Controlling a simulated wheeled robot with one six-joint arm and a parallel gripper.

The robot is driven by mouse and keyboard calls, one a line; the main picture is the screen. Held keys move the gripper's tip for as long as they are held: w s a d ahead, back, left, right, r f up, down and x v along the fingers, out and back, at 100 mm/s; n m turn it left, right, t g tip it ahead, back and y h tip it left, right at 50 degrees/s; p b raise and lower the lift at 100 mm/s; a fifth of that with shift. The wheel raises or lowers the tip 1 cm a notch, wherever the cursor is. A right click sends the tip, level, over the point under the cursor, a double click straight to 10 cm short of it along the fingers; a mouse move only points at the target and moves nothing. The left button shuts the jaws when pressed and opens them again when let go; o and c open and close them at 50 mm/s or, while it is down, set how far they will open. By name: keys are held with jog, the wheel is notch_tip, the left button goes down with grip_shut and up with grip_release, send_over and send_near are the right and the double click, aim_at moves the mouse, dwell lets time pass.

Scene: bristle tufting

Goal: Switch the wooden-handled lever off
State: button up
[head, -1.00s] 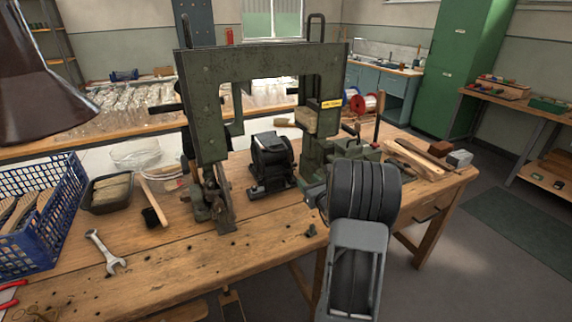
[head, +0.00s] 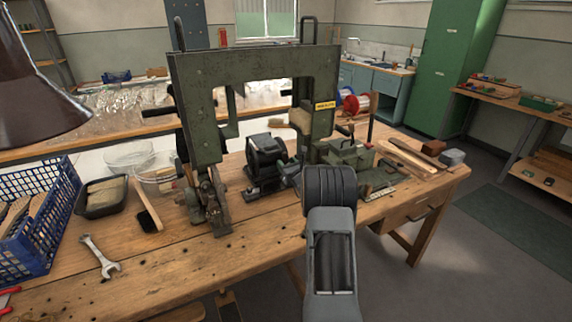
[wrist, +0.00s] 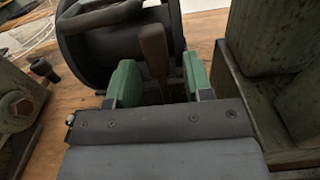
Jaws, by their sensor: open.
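The wooden-handled lever (wrist: 153,48) shows in the wrist view as an upright brown handle in front of a dark motor. My gripper (wrist: 155,82) has its two green-padded fingers apart, one on each side of the handle. A gap shows on both sides, with more room toward the right finger in places; I cannot tell whether either pad touches it. The lever's base is hidden behind the gripper body. In the head view my arm reaches in beside the motor (head: 264,160), and I cannot make out the lever there.
The green press frame (head: 205,110) stands over the bench around the motor. Green machine blocks (wrist: 270,40) rise close on the right in the wrist view. A blue crate (head: 45,225), a brush (head: 147,212) and a wrench (head: 100,257) lie at left. The front bench surface (head: 215,270) is mostly clear.

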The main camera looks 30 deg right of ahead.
jog(key=shift+w, duration=0.2)
jog(key=shift+c, duration=0.2)
grip_shut()
dwell(0.4)
